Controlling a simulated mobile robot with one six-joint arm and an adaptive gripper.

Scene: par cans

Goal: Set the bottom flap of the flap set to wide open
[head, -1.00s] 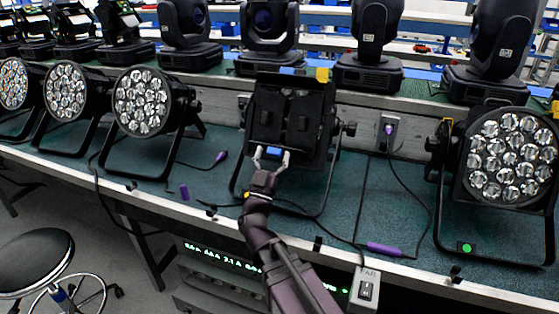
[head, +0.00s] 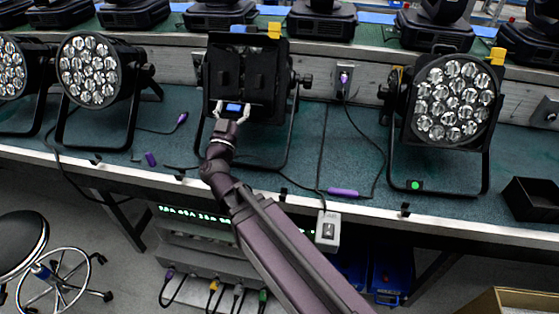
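The flap set (head: 265,85) is black and sits on the front of the middle par can, covering its face. Its bottom flap looks raised, with a blue tab (head: 234,107) at its lower edge. A yellow tab (head: 274,31) shows near its upper right corner. My gripper (head: 231,109) is at the blue tab, with its two pale fingers apart, one on each side of it. I cannot tell whether the fingers touch the tab or the flap. The lamp face behind the flaps is hidden.
Par cans with bare lenses stand to the left (head: 88,70) and right (head: 453,100) on the green bench top (head: 350,150). Moving-head lights line the back shelf. Cables and a purple connector (head: 343,192) lie in front. A black tray (head: 531,200) sits at the right. A stool (head: 20,238) stands at left.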

